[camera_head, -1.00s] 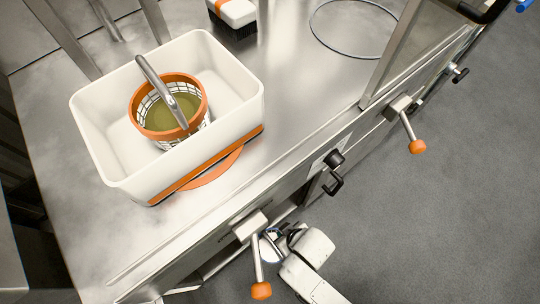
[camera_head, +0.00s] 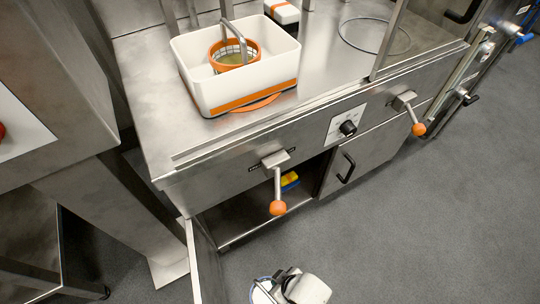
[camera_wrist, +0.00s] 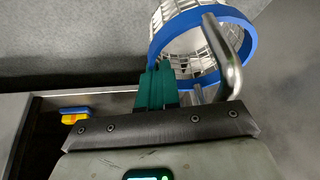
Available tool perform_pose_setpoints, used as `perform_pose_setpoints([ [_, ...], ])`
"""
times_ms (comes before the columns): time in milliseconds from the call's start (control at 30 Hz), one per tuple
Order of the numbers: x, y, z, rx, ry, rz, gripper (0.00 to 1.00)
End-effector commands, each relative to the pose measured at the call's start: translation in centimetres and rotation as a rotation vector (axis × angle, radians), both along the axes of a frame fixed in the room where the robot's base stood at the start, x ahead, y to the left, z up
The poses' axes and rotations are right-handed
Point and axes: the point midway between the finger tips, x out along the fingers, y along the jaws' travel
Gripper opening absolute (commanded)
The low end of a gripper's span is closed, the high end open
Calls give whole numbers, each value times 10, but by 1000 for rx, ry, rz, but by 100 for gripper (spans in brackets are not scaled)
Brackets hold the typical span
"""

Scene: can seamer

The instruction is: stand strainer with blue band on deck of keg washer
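The strainer with the blue band (camera_wrist: 205,33) is a pale wire basket with a bent metal handle, tilted beyond my gripper in the wrist view. Its blue rim also shows in part at the bottom of the head view (camera_head: 262,289). My gripper (camera_wrist: 158,82) has its teal fingers together against the rim and appears shut on the strainer; the exact contact is hidden. It is low in front of the steel unit, over the floor. The unit's steel deck (camera_head: 150,105) has a thin ring (camera_head: 375,37) at the right; no label confirms it as the keg washer.
A white tub (camera_head: 240,88) on the deck holds an orange-banded strainer (camera_head: 222,48). A brush (camera_head: 285,12) lies behind it. Orange-knobbed levers (camera_head: 277,207) (camera_head: 419,129) stick out from the front. An open cupboard holds a yellow-and-blue sponge (camera_head: 289,181); its door (camera_head: 203,262) projects forward.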

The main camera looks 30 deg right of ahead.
Motion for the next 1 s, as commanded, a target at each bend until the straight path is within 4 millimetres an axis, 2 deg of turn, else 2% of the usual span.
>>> perform_pose_setpoints([
  [567,0,0,50,0,-1,0,0],
  [700,0,0,73,0,-1,0,0],
  [1000,0,0,140,0,-1,0,0],
])
